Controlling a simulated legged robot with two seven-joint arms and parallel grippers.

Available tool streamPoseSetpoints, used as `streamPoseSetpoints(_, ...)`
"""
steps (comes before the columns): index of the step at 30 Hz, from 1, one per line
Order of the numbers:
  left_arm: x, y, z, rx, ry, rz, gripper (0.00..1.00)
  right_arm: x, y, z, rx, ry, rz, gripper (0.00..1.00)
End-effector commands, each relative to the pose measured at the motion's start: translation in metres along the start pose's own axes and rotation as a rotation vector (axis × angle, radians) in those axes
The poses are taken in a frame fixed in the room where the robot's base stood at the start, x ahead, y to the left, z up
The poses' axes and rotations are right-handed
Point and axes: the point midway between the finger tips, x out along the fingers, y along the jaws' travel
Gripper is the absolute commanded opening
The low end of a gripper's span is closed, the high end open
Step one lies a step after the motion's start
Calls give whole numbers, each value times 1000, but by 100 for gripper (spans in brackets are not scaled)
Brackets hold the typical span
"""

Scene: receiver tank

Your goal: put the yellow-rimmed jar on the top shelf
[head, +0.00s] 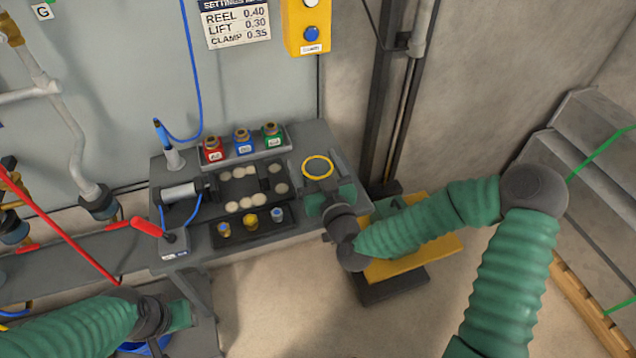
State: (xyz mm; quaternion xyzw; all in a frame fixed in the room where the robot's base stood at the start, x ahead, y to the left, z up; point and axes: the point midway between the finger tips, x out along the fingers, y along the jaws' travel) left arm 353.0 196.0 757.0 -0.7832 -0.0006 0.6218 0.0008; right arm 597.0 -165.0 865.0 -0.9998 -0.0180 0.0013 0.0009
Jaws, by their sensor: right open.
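The yellow-rimmed jar shows as a yellow ring (318,168) at the right end of the grey bench, seen from above. Its body is hard to make out. My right gripper (329,196) is open, just on the near side of the jar, with its green fingers pointing toward it. I cannot tell whether they touch or straddle it. My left gripper (182,314) is low at the left, away from the jar, and its jaw opening is unclear. Grey stepped ledges (585,125) stand at the far right; I cannot tell whether they are the shelf.
The bench (305,135) holds red (212,151), blue (242,143) and green (272,137) bottles, a dark tray (250,239) of small pots, and a red-handled lever (147,228). A yellow platform (440,243) lies under my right arm. Pipes crowd the left.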

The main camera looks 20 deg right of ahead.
Motion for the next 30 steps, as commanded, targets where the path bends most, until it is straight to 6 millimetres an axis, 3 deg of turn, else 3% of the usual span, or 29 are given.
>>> streamPoseSetpoints(4, 0, 0, 0, 0, 0, 0, 36, 0, 0, 0, 0, 0, -1, 83)
streamPoseSetpoints(21, 0, 0, 0, 0, 0, 0, 36, 0, 0, 0, 0, 0, 0, 10)
streamPoseSetpoints(30, -6, 0, -1, 0, 0, 0, 36, 2, 0, -6, -1, 1, 0, 10)
